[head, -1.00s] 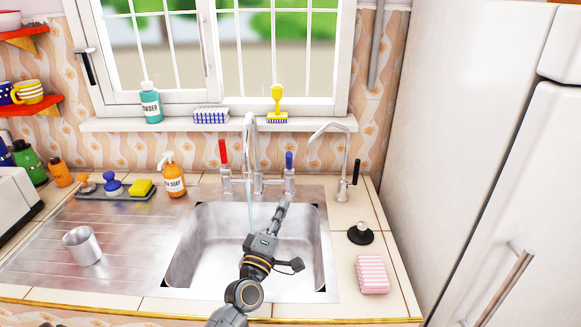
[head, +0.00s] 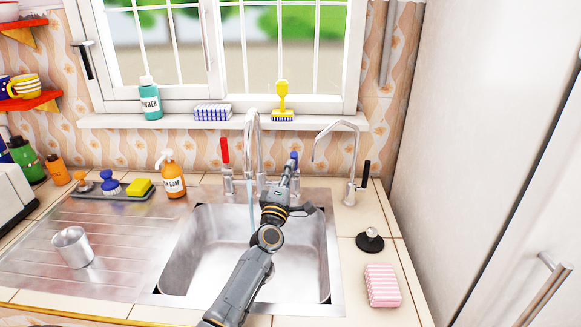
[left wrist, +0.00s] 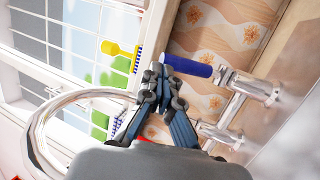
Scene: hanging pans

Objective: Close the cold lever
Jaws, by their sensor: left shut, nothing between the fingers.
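The cold lever (head: 294,156) is the blue handle on the right side of the sink tap (head: 252,150). It stands upright in the head view. In the left wrist view the blue lever (left wrist: 190,66) shows on its chrome valve, with its free end close to my fingertips. My left gripper (head: 291,166) is shut and empty, reaching over the sink right in front of the lever. It also shows in the left wrist view (left wrist: 158,78). I cannot tell whether it touches the lever. A thin stream of water (head: 250,205) falls from the spout. My right gripper is out of view.
The red lever (head: 225,152) stands left of the tap. A second tap (head: 352,165) with a black handle stands to the right. The sink (head: 205,245) is empty below my arm. A black plug (head: 370,239) and a pink sponge (head: 381,285) lie on the right counter.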

